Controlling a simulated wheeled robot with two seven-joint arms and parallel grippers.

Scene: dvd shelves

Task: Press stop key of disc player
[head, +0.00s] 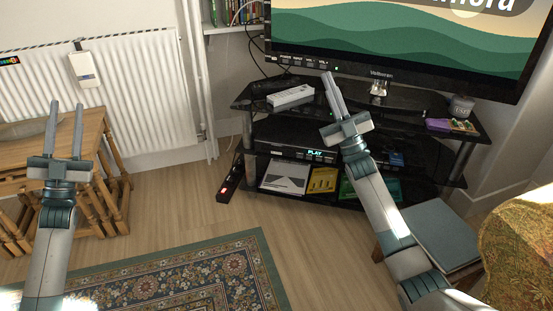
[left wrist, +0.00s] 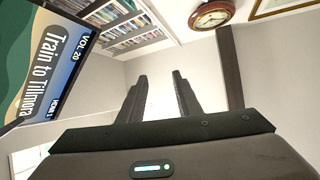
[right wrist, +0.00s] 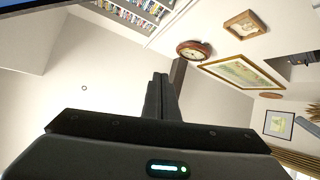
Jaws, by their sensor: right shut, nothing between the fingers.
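The disc player (head: 288,147) is a dark, flat box on the middle shelf of the black TV stand, its lit display reading "PLAY". Small keys sit on its front near the display; I cannot tell the stop key apart. My right gripper (head: 328,76) is shut and empty, pointing up in front of the TV stand, above and to the right of the display in the head view; its fingers also show together in the right wrist view (right wrist: 161,78). My left gripper (head: 67,105) is open and empty at the left, its parted fingers also in the left wrist view (left wrist: 160,80).
The TV (head: 400,45) stands on the glass stand (head: 420,112), with a white box (head: 291,97) and a grey cup (head: 461,106) on top.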

